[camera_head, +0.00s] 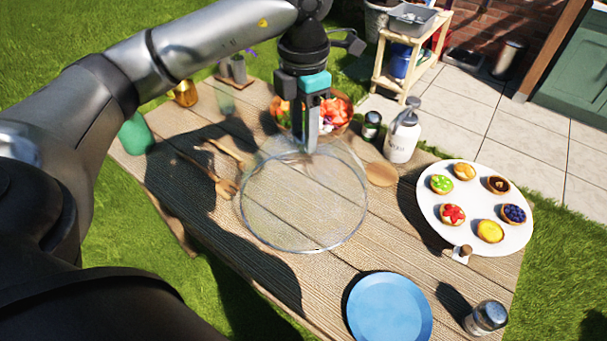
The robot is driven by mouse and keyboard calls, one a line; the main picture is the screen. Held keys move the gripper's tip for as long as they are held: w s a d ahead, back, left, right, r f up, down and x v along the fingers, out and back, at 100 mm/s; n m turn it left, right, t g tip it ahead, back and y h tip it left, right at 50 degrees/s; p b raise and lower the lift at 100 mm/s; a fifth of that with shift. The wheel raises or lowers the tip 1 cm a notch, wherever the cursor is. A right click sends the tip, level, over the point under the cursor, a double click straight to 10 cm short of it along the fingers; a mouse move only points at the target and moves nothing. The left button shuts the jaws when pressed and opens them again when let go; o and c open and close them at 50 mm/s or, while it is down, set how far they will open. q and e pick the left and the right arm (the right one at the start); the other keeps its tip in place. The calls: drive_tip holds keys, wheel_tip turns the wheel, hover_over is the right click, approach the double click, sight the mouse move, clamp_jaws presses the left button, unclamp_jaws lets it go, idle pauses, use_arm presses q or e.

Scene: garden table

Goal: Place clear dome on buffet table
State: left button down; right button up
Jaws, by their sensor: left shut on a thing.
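The clear dome (304,208) is a see-through round cover over the middle of the wooden buffet table (215,215). My left gripper (311,140) points down at the dome's far upper part and is shut on it. The fingers hide the part that they hold. I cannot tell whether the dome's rim touches the table or hangs just above it. My right gripper is not in view.
A white plate of small tarts (463,235) is at the right, with a blue plate (390,310) and a jar (486,317) at the front.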

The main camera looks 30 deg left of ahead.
use_arm(q)
wheel_tip(320, 180, down, 11)
drive_tip(key=shift+b, duration=0.4)
drive_tip(key=shift+w+f, duration=0.1)
drive_tip(key=shift+f, duration=0.1)
drive_tip(key=c, duration=0.9)
unclamp_jaws()
drive_tip(key=shift+f, duration=0.15)
drive_tip(key=o, duration=0.5)
drive_tip(key=shift+c, duration=0.2)
wheel_tip(320, 180, up, 12)
drive_tip(key=shift+r+p, duration=0.25)
drive_tip(key=shift+p, duration=0.15)
